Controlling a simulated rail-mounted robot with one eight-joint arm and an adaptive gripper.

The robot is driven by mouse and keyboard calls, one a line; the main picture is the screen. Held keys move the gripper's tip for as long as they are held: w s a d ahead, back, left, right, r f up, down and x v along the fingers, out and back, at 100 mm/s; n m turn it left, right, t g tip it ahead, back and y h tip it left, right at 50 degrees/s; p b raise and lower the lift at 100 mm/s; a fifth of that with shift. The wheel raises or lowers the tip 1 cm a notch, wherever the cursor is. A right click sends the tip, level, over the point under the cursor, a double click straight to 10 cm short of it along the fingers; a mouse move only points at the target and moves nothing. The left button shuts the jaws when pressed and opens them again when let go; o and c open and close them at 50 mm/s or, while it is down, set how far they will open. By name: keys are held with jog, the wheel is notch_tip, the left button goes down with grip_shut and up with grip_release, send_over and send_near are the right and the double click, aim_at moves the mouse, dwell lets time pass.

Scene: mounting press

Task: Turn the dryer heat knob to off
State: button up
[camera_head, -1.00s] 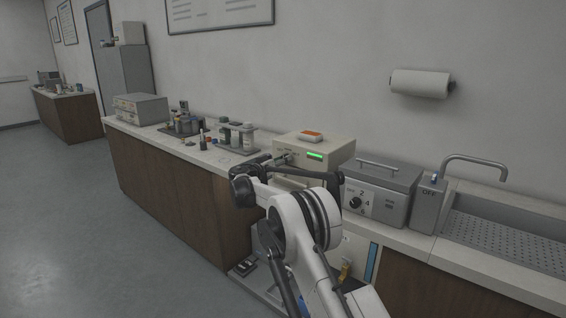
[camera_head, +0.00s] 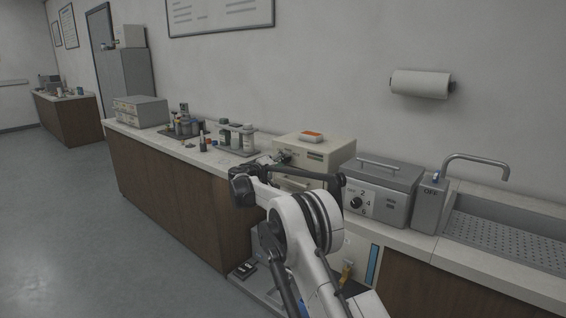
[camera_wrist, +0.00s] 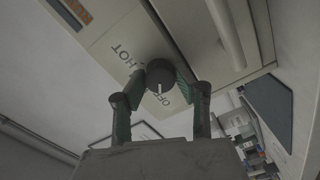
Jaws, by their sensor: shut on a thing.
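The dryer is a cream box (camera_head: 322,149) on the counter, behind my arm in the head view. Its round black heat knob (camera_wrist: 161,75) shows in the wrist view, on a cream panel lettered HOT and OFF. The knob's white pointer mark points down in that picture, toward the OFF lettering, which is partly hidden by the knob and a finger. My gripper (camera_wrist: 163,80) is shut on the knob, with one green-and-black finger on each side. In the head view my gripper (camera_head: 282,157) is small at the dryer's front, and the knob cannot be made out there.
An orange-topped item (camera_head: 312,136) lies on the dryer. Right of it stand a grey bath with a numbered dial (camera_head: 375,195), a box marked OFF (camera_head: 429,205) and a sink (camera_head: 510,245). A bottle rack (camera_head: 236,150) stands to the left. The left floor is clear.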

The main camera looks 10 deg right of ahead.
jog(key=shift+n, duration=0.4)
jog(key=o, duration=1.1)
jog(key=v, duration=1.2)
